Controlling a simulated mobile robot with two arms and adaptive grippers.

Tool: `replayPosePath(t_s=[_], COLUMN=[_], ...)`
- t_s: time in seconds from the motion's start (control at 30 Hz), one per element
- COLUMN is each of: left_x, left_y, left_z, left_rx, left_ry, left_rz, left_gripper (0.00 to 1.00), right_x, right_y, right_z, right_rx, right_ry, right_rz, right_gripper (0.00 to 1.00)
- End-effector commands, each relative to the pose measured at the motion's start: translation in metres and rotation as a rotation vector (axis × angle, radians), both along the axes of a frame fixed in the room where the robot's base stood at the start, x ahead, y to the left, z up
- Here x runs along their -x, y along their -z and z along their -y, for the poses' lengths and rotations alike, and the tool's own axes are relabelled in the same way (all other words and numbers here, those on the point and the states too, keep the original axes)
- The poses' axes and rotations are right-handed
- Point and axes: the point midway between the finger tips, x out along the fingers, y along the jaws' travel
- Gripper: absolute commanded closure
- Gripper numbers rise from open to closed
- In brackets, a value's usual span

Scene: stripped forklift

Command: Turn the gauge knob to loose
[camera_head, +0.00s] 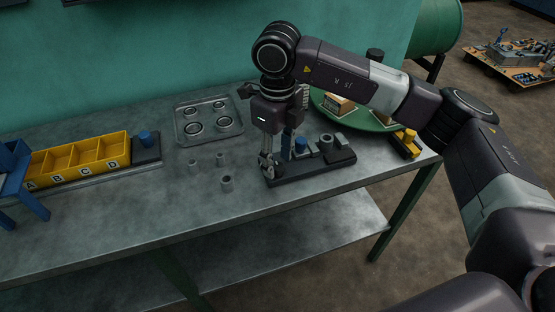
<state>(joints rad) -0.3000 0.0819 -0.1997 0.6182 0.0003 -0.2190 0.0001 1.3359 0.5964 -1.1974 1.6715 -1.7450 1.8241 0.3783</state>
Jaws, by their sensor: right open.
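A dark fixture (310,169) lies on the grey metal bench. It carries a blue knob-like part (301,145), a dark ring (326,143) and a grey block at its right end. Another blue knob (145,137) sits on a dark box beside the yellow bins. I cannot tell from the picture which one is the gauge knob, and no loose marking is readable. My right gripper (268,166) points down at the left end of the fixture and is open. It partly hides that end; whether it touches is unclear. My left gripper is not in view.
Yellow lettered bins (80,161) and a blue stand (15,178) are at the left. A tray with several rings (208,119) is at the back. Small grey cylinders (227,182) stand left of the fixture. A green round plate (370,122) is behind my right arm. The bench front is clear.

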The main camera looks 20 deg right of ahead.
Motion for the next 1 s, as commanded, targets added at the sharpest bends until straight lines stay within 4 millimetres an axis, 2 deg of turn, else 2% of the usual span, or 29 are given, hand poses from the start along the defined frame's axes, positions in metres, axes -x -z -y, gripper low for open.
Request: replayPosePath(t_s=[0.3,0.5,0.7,1.0], left_x=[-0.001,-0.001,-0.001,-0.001], left_y=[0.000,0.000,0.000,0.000], left_z=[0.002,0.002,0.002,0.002], left_rx=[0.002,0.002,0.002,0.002], left_ry=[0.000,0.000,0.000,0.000], left_rz=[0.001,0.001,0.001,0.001], left_gripper=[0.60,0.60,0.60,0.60], right_x=[-0.001,-0.001,0.000,0.000], right_y=[-0.067,-0.098,-0.109,-0.109], right_z=[0.000,0.000,0.000,0.000], right_rx=[0.000,0.000,0.001,0.000], right_ry=[-0.001,-0.001,-0.001,-0.001], right_rz=[0.005,0.004,0.002,0.001], right_gripper=[0.60,0.60,0.60,0.60])
